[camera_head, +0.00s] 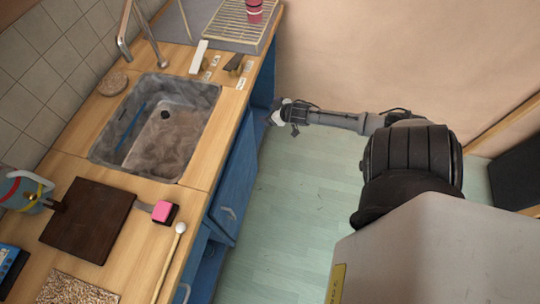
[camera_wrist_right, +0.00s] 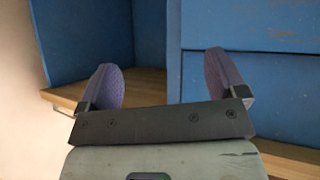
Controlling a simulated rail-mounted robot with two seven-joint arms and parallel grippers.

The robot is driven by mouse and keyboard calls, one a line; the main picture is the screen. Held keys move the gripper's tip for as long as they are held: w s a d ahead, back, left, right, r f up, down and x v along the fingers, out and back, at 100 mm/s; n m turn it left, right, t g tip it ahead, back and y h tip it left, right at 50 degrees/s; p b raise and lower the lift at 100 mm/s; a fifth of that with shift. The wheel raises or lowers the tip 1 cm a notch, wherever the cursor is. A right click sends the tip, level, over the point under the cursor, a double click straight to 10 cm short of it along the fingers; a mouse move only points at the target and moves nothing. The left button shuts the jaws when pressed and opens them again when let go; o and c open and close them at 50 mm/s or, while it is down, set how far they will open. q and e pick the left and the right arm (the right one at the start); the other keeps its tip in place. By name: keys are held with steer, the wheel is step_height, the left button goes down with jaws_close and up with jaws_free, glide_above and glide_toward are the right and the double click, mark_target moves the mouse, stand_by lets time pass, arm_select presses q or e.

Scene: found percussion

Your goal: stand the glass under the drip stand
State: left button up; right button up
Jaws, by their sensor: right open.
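I cannot make out a glass or a drip stand in either view. My right gripper (camera_head: 276,119) is low beside the blue cabinet front, past the counter's right edge; it is small and partly unclear in the head view. In the right wrist view its two purple-padded fingers (camera_wrist_right: 163,84) are spread wide, with nothing between them. They face a blue cabinet (camera_wrist_right: 260,90) with an open compartment (camera_wrist_right: 145,45) and a wooden board (camera_wrist_right: 146,88) at its bottom. My left gripper is not in view.
The wooden counter holds a sink (camera_head: 150,150), tap (camera_head: 124,40), wire rack (camera_head: 228,22), pink-red cup (camera_head: 254,10), dark board (camera_head: 88,222), pink block (camera_head: 165,211), white-headed stick (camera_head: 172,250) and kettle-like vessel (camera_head: 22,192). The pale green floor (camera_head: 290,200) is clear.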

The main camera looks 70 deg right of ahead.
steer(key=s+a+n+g+y, duration=0.1)
steer(key=s+a, duration=0.1)
steer(key=a, duration=0.9)
steer(key=s+a+n+g+y, duration=0.1)
steer(key=s+a+g, duration=0.1)
steer(key=a, duration=0.9)
steer(key=s+a+n+g+y, duration=0.1)
steer(key=s+a, duration=0.3)
steer(key=a, duration=0.7)
steer(key=shift+a+r+n+g, duration=0.3)
steer(key=shift+a+r+g, duration=0.1)
steer(key=shift+g, duration=0.2)
steer(key=shift+o, duration=0.8)
steer(key=s+a+r+n+g+y, duration=0.1)
steer(key=s+a+r, duration=0.3)
steer(key=a+r, duration=0.1)
steer(key=shift+a+r, duration=0.4)
steer(key=shift+a, duration=0.5)
steer(key=shift+f, duration=0.1)
